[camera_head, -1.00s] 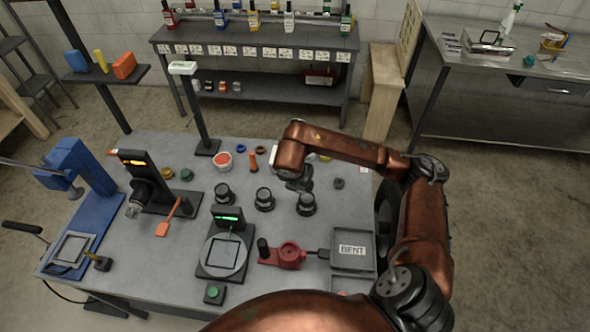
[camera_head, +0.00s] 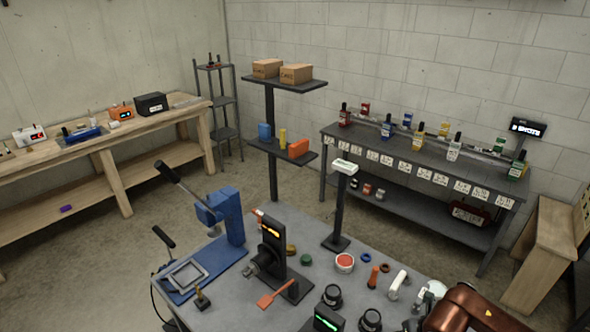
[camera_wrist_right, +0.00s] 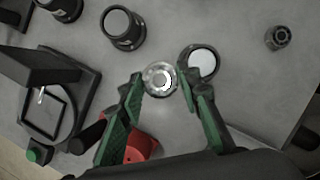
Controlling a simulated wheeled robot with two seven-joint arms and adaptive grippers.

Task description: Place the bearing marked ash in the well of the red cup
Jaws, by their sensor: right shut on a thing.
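A round silver bearing (camera_wrist_right: 160,78) sits between the fingertips of my right gripper (camera_wrist_right: 164,84) in the right wrist view, and the gripper is shut on it. I cannot read any marking on it. My right arm enters the head view at the bottom right, with the gripper end mostly cut off. My left gripper is in neither current view.
Dark round holders stand near the gripper (camera_wrist_right: 124,28), one right beside the right-hand finger (camera_wrist_right: 200,63). A small dark ring part (camera_wrist_right: 277,38) lies apart. A stand with a square plate (camera_wrist_right: 50,105) is at left. A blue press (camera_head: 225,220) stands on the table.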

